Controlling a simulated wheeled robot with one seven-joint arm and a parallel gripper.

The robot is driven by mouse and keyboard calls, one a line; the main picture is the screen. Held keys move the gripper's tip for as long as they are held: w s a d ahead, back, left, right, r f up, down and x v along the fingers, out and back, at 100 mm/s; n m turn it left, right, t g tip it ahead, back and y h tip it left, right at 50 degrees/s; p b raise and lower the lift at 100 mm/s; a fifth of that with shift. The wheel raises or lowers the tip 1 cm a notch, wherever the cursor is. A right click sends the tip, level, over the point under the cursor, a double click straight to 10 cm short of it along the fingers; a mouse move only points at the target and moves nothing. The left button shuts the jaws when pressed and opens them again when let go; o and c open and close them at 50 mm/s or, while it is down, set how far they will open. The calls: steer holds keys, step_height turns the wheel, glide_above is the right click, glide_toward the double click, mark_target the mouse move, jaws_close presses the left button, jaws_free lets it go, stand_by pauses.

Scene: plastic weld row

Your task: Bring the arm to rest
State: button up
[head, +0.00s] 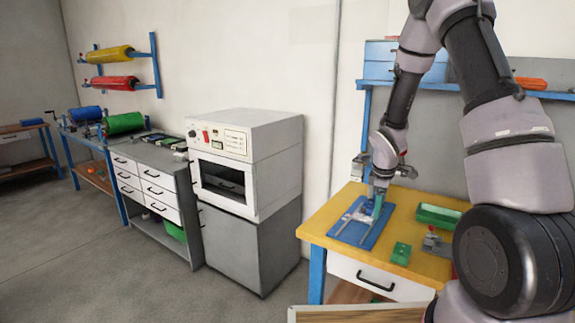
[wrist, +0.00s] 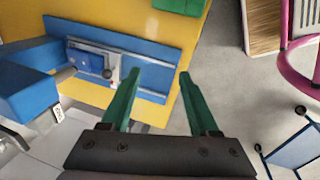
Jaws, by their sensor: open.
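My gripper (head: 377,205) reaches down over the yellow workbench (head: 322,213), just above a blue plate (head: 349,238) that carries metal rails. In the wrist view the two green fingers of my gripper (wrist: 152,95) stand wide apart with nothing between them. Below them I see the edge of the yellow bench top (wrist: 110,22) and the grey floor. The blue plate with its rail and a small blue clamp block (wrist: 90,64) lies to the upper left of the fingers. My arm bends down from the upper right of the head view.
A green tray (head: 438,217) and a green block (head: 401,253) lie on the bench. A blue shelf (head: 448,87) stands behind my arm. A white oven (head: 245,165) stands left of the bench. In the wrist view, a pink-framed object (wrist: 290,70) stands at upper right.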

steer(key=s+r+m+t, duration=0.1)
steer(key=s+r+m, duration=0.25)
steer(key=r, duration=0.75)
steer(key=s+r+m+t, duration=0.1)
steer(key=s+r+m, duration=0.25)
steer(key=r, duration=0.65)
steer(key=s+a+r+m+t+y, duration=0.1)
steer(key=s+a+r+m, duration=0.1)
steer(key=s+r+m, duration=0.3)
steer(key=s+a+r+m+t+y, duration=0.1)
steer(key=s+r+m, duration=0.3)
steer(key=s+r, duration=0.5)
steer(key=s+a+t, duration=0.1)
steer(key=s, duration=0.3)
steer(key=shift+s+a+m+y, duration=0.25)
steer(key=shift+s+m+y, duration=0.1)
steer(key=shift+m+y, duration=0.05)
